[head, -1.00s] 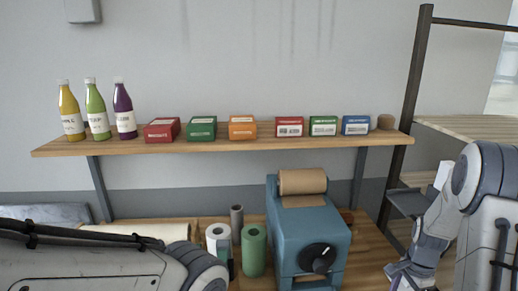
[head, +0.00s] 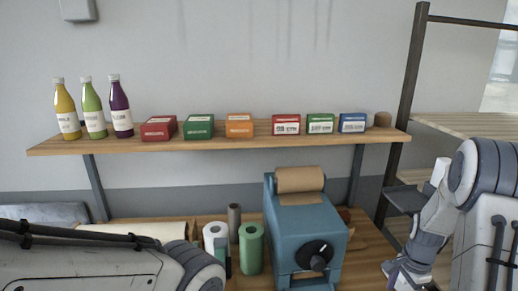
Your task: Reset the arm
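My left arm (head: 90,265) comes in from the left across the lower left of the head view, and its gripper is not visible. My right arm (head: 455,205) is bent at the right edge, reaching down beside the bench. Its lower end (head: 405,275) is cut off by the bottom edge, and no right fingertips can be made out.
A blue paper dispenser (head: 305,230) with a brown roll stands on the wooden bench (head: 365,260). Green (head: 251,248) and white (head: 214,236) rolls stand beside it. Above, a shelf (head: 210,146) holds bottles (head: 95,112) and several small boxes (head: 240,126). A dark rack (head: 405,110) stands right.

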